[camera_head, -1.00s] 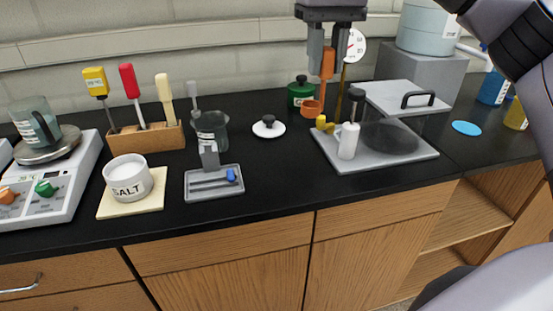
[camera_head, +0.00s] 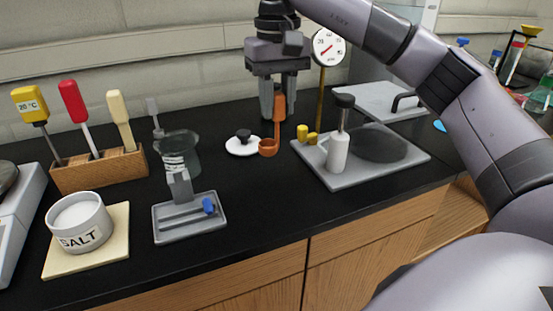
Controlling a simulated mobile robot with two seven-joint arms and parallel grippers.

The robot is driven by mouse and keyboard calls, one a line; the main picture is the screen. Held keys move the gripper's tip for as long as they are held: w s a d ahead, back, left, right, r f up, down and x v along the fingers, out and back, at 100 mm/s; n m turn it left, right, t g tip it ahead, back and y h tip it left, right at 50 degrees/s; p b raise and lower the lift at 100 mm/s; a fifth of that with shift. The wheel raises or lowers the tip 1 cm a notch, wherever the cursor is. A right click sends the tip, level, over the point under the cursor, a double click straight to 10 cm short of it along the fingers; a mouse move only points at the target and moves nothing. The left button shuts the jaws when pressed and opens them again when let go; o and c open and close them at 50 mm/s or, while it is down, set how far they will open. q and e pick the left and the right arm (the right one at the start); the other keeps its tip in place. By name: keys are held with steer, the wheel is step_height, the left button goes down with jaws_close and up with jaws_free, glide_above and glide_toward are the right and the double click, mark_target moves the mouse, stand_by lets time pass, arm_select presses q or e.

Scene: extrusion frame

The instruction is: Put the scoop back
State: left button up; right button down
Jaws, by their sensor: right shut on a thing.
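The orange scoop (camera_head: 268,147) hangs from my right gripper (camera_head: 278,108), its handle upright between the two fingers and its bowl at the bottom. In the head view the bowl appears just right of the white lid (camera_head: 242,146) with a black knob. I cannot tell how high above the black counter it is. The white salt bowl (camera_head: 80,224), labelled SALT, stands on a cream tile (camera_head: 112,248) at the lower left. My left gripper is not in view.
A wooden block (camera_head: 78,175) holds several upright tools at the left. A glass beaker (camera_head: 180,155) stands behind a grey tray (camera_head: 190,226). The middle front counter is clear.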

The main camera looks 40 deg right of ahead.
mark_target(277, 149)
step_height(277, 149, down, 5)
steer(key=shift+f+b, duration=0.1)
steer(key=shift+b, duration=0.55)
steer(key=shift+f+b, duration=0.4)
steer(key=shift+f, duration=1.95)
steer(key=shift+f, duration=0.2)
steer(key=c, duration=0.8)
jaws_free()
steer(key=shift+c, duration=0.2)
steer(key=shift+r, duration=0.15)
step_height(277, 149, up, 12)
steer(key=p, duration=0.3)
